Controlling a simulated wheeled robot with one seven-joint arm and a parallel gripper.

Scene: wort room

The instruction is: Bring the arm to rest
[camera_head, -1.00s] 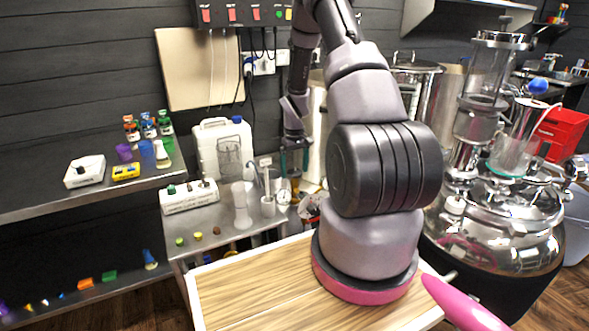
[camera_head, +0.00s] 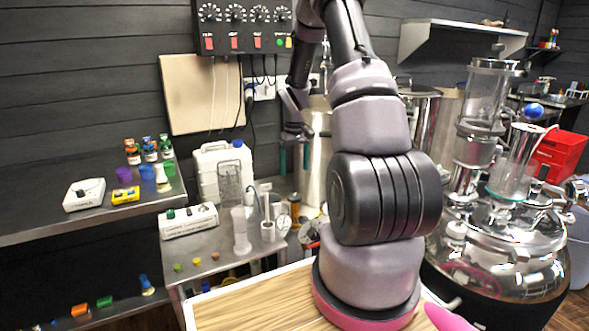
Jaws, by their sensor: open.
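My arm rises from its pink-ringed base and bends over at the top of the view. My gripper (camera_head: 294,157) hangs at the end, pointing down, with two dark teal fingers apart and nothing seen between them. It is in the air above the small metal bench (camera_head: 250,254), right of the white canister (camera_head: 221,172) and in front of a steel pot (camera_head: 316,160). Whether it touches anything behind is hard to tell, but no contact shows.
A control panel (camera_head: 243,28) hangs on the wall above. Bottles (camera_head: 150,150) stand on the left shelf. A white multi-socket box (camera_head: 188,221), a cylinder (camera_head: 241,232) and small cups are on the bench. A large steel kettle (camera_head: 500,255) and glass column stand right.

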